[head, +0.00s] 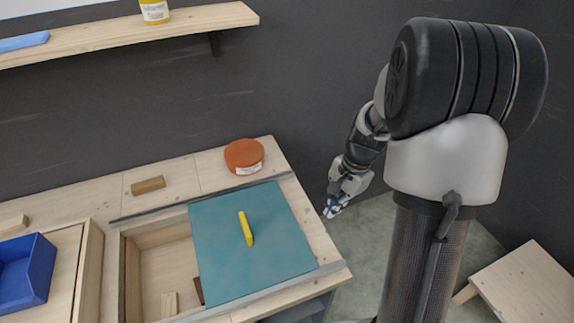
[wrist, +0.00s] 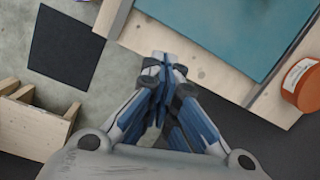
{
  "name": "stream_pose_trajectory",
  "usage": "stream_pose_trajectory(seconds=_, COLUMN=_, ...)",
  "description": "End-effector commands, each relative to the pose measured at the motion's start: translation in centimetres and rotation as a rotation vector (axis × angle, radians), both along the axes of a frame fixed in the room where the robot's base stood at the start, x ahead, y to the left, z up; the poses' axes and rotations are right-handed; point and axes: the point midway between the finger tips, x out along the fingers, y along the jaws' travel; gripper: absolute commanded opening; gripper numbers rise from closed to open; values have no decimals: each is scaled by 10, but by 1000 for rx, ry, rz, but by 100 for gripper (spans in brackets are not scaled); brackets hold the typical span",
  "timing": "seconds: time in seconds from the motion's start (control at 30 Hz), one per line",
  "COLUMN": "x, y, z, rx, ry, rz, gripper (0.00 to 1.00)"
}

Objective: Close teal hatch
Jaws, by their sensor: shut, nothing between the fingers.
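The teal hatch (head: 253,243) is a flat sliding panel with a yellow handle (head: 246,228) standing on it. It covers the right part of a wooden recess (head: 165,260) and lies between two grey rails. The left part of the recess is open. The hatch also shows at the top of the wrist view (wrist: 225,30); its handle is out of that view. My gripper (head: 330,211) is off the right edge of the bench, apart from the hatch. In the wrist view its fingers (wrist: 165,65) are together with nothing between them.
An orange-brown round tin (head: 244,155) stands behind the hatch. A wooden block (head: 148,185) lies at the back left. A blue tray (head: 25,270) sits far left. Small pieces lie inside the recess. A shelf (head: 120,32) runs along the wall, and a wooden stool or table (head: 530,285) stands lower right.

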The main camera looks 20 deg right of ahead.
Motion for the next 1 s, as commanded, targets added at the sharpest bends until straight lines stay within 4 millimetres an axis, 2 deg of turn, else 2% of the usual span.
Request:
stream_pose_trajectory(seconds=0.1, x=-1, y=-24, z=-33, rx=44, ry=58, rz=-146, gripper=0)
stream_pose_trajectory(seconds=0.2, x=-2, y=-35, z=-52, rx=63, ry=83, rz=-221, gripper=0)
stream_pose_trajectory(seconds=0.33, x=-3, y=-40, z=-66, rx=75, ry=97, rz=-265, gripper=0)
stream_pose_trajectory(seconds=0.53, x=-4, y=-34, z=-93, rx=77, ry=101, rz=-268, gripper=0)
stream_pose_trajectory(seconds=0.9, x=-4, y=-15, z=-169, rx=76, ry=102, rz=-266, gripper=0)
stream_pose_trajectory(seconds=1.0, x=-3, y=3, z=-164, rx=75, ry=98, rz=-262, gripper=0)
